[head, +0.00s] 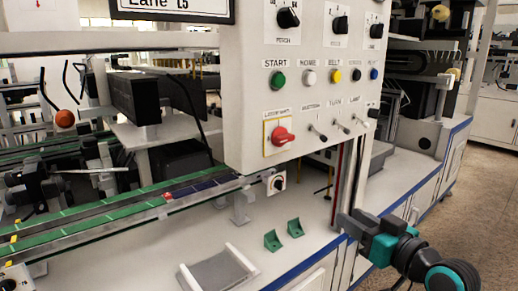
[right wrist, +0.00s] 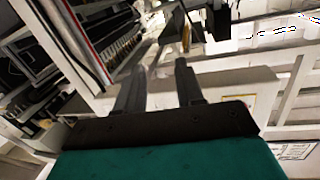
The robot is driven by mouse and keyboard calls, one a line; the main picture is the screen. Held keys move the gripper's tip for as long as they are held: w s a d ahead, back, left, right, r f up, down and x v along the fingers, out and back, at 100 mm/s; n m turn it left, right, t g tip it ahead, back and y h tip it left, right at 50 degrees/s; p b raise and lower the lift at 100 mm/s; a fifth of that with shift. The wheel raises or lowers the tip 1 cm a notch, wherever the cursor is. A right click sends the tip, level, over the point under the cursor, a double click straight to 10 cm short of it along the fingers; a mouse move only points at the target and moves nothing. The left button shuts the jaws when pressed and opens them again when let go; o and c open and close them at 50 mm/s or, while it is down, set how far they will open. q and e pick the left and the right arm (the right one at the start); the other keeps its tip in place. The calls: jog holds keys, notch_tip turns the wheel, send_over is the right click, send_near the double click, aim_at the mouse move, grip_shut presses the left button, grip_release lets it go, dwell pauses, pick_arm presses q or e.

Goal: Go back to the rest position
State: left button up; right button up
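My right gripper (head: 345,222) is at the lower right of the head view, beside the front edge of the white bench (head: 310,212) and below the control panel (head: 296,95). In the right wrist view its two dark fingers (right wrist: 160,72) stand apart with nothing between them. It appears to touch nothing. My left gripper is not in view.
Two green brackets (head: 293,227) and a grey plate (head: 218,272) are on the bench. A green-edged conveyor (head: 130,207) runs behind them. Floor (head: 478,195) is clear at right.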

jog(key=s+a+f+m+g+h, duration=0.1)
jog(key=s+a+f+g+h, duration=0.1)
jog(key=s+f, duration=1)
jog(key=s+a+f+m+g+h, duration=0.1)
jog(key=s+a+f+g+h, duration=0.2)
jog(key=s+f, duration=0.9)
pick_arm(q)
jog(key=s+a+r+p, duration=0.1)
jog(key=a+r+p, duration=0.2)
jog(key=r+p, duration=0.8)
jog(key=p, duration=0.4)
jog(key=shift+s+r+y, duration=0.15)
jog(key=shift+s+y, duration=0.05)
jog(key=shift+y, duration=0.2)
pick_arm(e)
jog(key=d+r, duration=0.3)
jog(key=r, duration=0.6)
jog(key=shift+w+r+h, duration=0.3)
jog(key=shift+r+h, duration=0.1)
jog(key=shift+f, duration=0.1)
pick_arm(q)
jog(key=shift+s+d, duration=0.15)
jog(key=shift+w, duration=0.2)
